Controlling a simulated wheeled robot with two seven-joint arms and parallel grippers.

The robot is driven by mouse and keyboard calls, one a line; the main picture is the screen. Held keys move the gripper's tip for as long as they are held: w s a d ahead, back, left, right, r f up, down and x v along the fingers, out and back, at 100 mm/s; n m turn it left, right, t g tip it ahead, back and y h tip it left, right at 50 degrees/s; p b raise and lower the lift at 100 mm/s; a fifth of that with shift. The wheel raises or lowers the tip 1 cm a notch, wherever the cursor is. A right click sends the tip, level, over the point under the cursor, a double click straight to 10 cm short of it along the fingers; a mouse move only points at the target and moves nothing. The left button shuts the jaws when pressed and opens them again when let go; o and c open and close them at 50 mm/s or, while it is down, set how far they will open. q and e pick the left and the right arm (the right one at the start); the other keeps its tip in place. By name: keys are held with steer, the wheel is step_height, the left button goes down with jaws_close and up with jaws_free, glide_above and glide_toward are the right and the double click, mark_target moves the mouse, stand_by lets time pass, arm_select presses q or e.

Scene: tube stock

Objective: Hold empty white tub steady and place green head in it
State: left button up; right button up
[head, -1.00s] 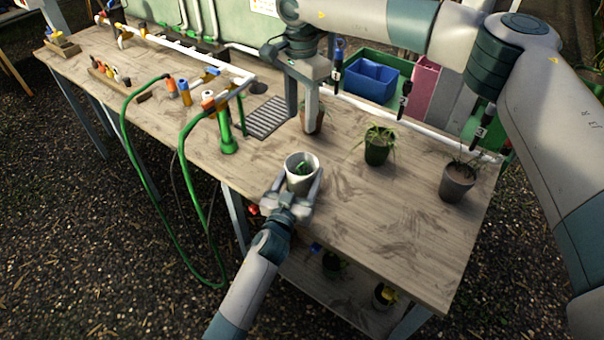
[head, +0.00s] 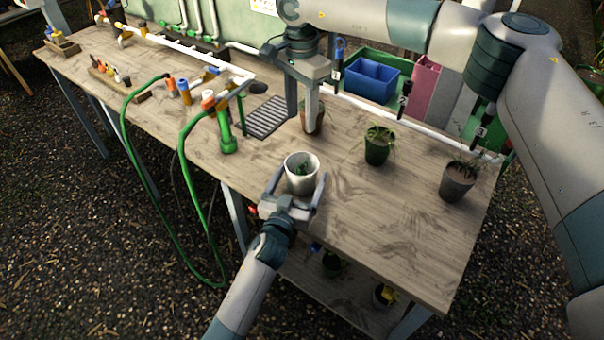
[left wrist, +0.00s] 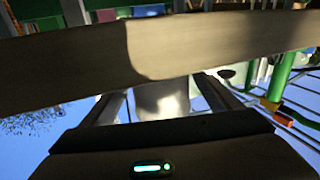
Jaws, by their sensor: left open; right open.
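The white tub (head: 301,182) stands upright near the bench's front edge. A small green piece (head: 303,169), which looks like the green head, lies inside it; its lower part is hidden by the tub wall. My left gripper (head: 296,190) is open, with one finger on each side of the tub and gaps showing. In the left wrist view the pale tub (left wrist: 165,100) shows between the spread fingers.
Green pot (head: 377,150) and dark pot (head: 457,185) with plants stand to the right. A green nozzle (head: 228,142), drain grate (head: 268,118) and hose (head: 183,165) are to the left. A blue bin (head: 374,82) is behind. The bench's front right is clear.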

arm_select(q)
steer(key=v, duration=1)
steer(key=shift+s+a, duration=0.15)
steer(key=shift+s, duration=0.25)
